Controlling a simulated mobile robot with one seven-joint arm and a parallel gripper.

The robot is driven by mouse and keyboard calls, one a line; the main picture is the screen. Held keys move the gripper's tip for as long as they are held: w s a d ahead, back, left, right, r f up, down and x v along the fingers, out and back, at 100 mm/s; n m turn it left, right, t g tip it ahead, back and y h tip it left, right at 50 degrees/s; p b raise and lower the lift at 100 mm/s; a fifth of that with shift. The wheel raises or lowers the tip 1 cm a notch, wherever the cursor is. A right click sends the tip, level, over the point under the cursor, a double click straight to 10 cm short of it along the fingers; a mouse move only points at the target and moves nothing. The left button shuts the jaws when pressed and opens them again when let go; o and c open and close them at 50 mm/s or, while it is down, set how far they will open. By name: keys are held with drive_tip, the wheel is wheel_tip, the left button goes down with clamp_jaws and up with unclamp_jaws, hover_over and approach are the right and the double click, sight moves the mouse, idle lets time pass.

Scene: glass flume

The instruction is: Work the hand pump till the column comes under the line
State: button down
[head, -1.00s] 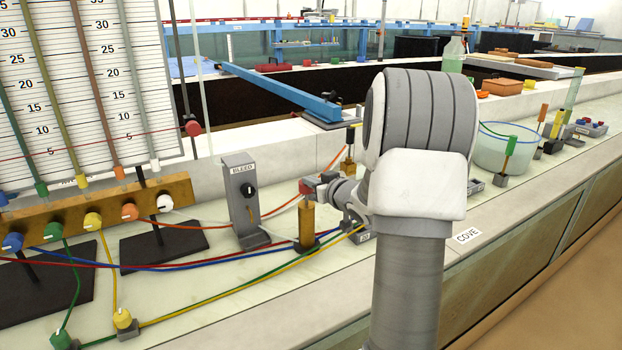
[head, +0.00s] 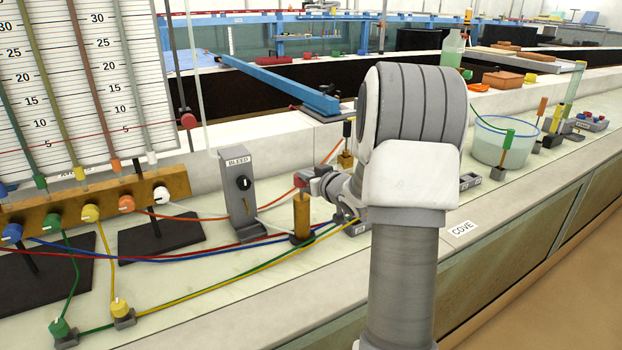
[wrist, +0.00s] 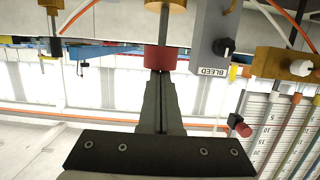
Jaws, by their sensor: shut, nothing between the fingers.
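The hand pump is a brass cylinder (head: 301,215) on a dark base, with a red knob (head: 300,179) on top. The red knob also shows in the wrist view (wrist: 166,58). My gripper (head: 314,182) is at the knob's right side in the head view. In the wrist view my gripper's fingers (wrist: 158,76) are shut together, with their tips against or just short of the knob; I cannot tell which. A gauge board (head: 80,80) carries several coloured tubes. A thin red line (head: 70,139) crosses it low down, ending at a red knob. The liquid levels are unclear.
A grey BLEED block (head: 238,195) with a black knob stands just left of the pump. A brass manifold (head: 90,205) with several coloured knobs is further left. Hoses run over the bench around the pump base. A water bowl (head: 495,143) stands to the right.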

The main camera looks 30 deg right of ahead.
drive_tip(key=r+p+v, duration=0.1)
drive_tip(key=v, duration=0.9)
drive_tip(key=shift+r+p, duration=0.2)
drive_tip(key=shift+p, duration=0.2)
idle(2.5)
